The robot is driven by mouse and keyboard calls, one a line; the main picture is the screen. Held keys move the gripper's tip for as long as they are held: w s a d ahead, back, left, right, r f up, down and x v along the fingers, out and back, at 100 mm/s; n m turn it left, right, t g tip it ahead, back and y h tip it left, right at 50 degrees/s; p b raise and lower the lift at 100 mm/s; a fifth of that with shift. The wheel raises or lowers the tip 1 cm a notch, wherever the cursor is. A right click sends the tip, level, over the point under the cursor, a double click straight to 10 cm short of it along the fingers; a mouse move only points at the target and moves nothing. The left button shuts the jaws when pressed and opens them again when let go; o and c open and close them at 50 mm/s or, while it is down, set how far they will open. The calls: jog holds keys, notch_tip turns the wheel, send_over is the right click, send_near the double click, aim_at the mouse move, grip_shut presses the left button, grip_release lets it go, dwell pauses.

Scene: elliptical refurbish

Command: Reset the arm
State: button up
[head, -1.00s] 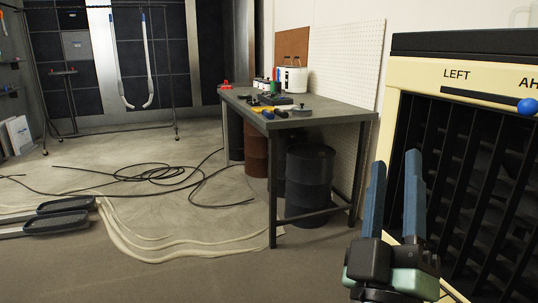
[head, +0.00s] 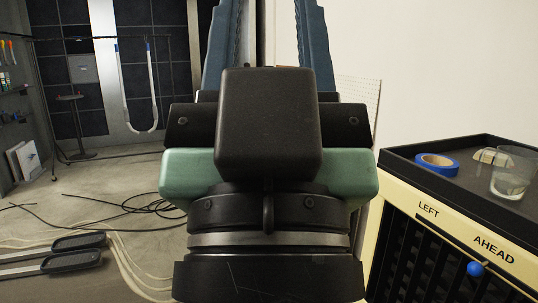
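My gripper (head: 266,40) fills the middle of the head view, close to the camera, seen from behind. Its two blue fingers point up and away and are spread wide apart at the top edge of the picture. The fingertips are cut off by that edge. I see nothing held in the part of the gap that shows. The gripper body hides most of the middle of the room, including the workbench.
At the right stands a cream machine (head: 455,240) with a blue knob (head: 475,269). On its black top are blue tape (head: 436,165) and a clear glass (head: 513,176).

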notch_tip(320, 180, up, 20)
jog(key=p, duration=1.8)
jog(key=shift+r, duration=0.25)
jog(key=shift+w, duration=0.1)
